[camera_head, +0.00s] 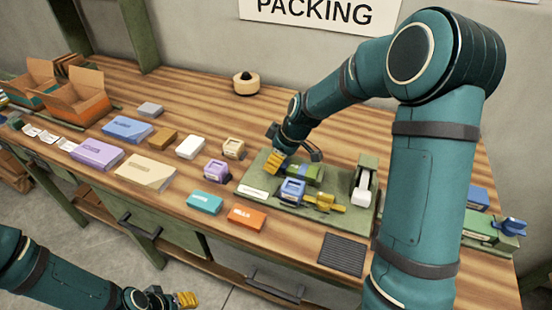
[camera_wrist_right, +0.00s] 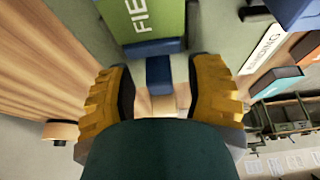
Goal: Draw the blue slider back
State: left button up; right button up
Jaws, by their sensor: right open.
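In the right wrist view, a blue tab (camera_wrist_right: 159,75) sticks out from a blue bar at the end of a green block (camera_wrist_right: 155,20) with white letters. The tab looks like the slider. It lies between the yellow fingers of my right gripper (camera_wrist_right: 160,88), with gaps on both sides. In the head view the right gripper (camera_head: 273,161) is open and low at the left end of the green block (camera_head: 306,173), partly hiding that end. My left gripper (camera_head: 186,299) is at the bottom edge, away from the table; its opening cannot be made out.
The green board (camera_head: 254,174) also carries a blue stamp (camera_head: 291,190), yellow pieces (camera_head: 330,203) and a white tape roll (camera_head: 364,181). Teal (camera_head: 205,202) and orange (camera_head: 247,218) boxes lie in front. Another blue piece (camera_head: 512,226) sits at the right edge.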

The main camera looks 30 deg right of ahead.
aim_at(259, 162)
grip_shut()
jog(key=shift+w+a, duration=1.3)
jog(key=shift+w, duration=0.05)
grip_release()
jog(key=shift+w, duration=0.1)
jog(key=shift+r, duration=0.1)
